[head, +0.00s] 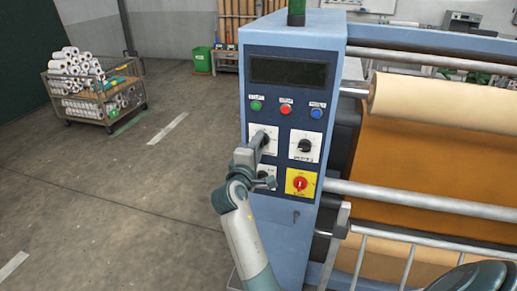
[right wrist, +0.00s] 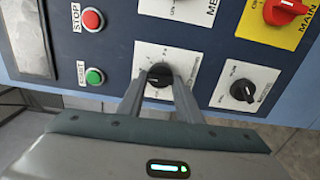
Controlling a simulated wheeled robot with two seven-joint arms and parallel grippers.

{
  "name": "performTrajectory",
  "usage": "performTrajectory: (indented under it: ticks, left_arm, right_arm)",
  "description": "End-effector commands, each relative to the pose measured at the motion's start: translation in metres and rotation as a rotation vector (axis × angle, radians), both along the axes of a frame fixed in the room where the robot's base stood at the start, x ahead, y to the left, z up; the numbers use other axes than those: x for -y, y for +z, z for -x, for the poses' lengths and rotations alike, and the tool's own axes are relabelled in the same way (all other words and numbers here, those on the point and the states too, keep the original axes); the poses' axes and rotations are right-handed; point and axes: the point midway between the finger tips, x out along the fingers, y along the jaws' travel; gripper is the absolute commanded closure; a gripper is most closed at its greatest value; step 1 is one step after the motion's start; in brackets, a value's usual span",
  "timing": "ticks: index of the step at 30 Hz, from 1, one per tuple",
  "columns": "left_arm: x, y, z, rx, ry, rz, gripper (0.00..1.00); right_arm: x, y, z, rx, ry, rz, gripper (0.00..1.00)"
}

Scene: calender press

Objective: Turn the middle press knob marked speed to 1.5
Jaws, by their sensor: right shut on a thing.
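My right gripper (head: 262,141) reaches up to the blue machine's control panel from below. In the right wrist view its two fingers (right wrist: 160,88) are shut on a black knob (right wrist: 158,75) on a white square plate (right wrist: 165,57). This is the upper-left knob plate (head: 257,129) of the panel in the head view. The plate's lettering is partly covered and too small to read, so I cannot confirm the speed mark or the setting. My left gripper is not in view.
Beside the held knob are another black knob (head: 305,146), a lower black knob (right wrist: 243,90) and a red main switch (head: 300,184) on yellow. Green (head: 256,105), red (head: 286,108) and blue (head: 316,111) buttons sit above, under a dark display (head: 287,71).

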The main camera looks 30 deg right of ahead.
Motion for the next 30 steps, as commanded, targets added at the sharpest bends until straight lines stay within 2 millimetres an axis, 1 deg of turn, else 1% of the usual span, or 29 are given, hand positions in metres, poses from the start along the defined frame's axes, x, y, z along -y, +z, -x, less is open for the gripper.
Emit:
performTrajectory:
  ticks: [1,15,16,18,30]
  left_arm:
    - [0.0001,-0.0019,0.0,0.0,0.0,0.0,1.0]
    - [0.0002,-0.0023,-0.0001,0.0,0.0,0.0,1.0]
    - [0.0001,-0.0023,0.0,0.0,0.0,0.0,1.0]
    - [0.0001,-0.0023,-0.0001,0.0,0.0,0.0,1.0]
    - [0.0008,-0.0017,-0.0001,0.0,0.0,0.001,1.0]
  right_arm:
    - [-0.0003,-0.0028,0.0003,0.005,0.0,-0.01,0.91]
    - [-0.0003,-0.0022,0.0004,0.017,0.0,-0.021,0.91]
    - [-0.0003,-0.0023,0.0004,0.017,0.0,-0.021,0.64]
    - [-0.0003,-0.002,0.0003,0.018,0.0,-0.021,0.5]
    - [0.0004,-0.0004,-0.0002,0.02,0.0,-0.018,0.5]
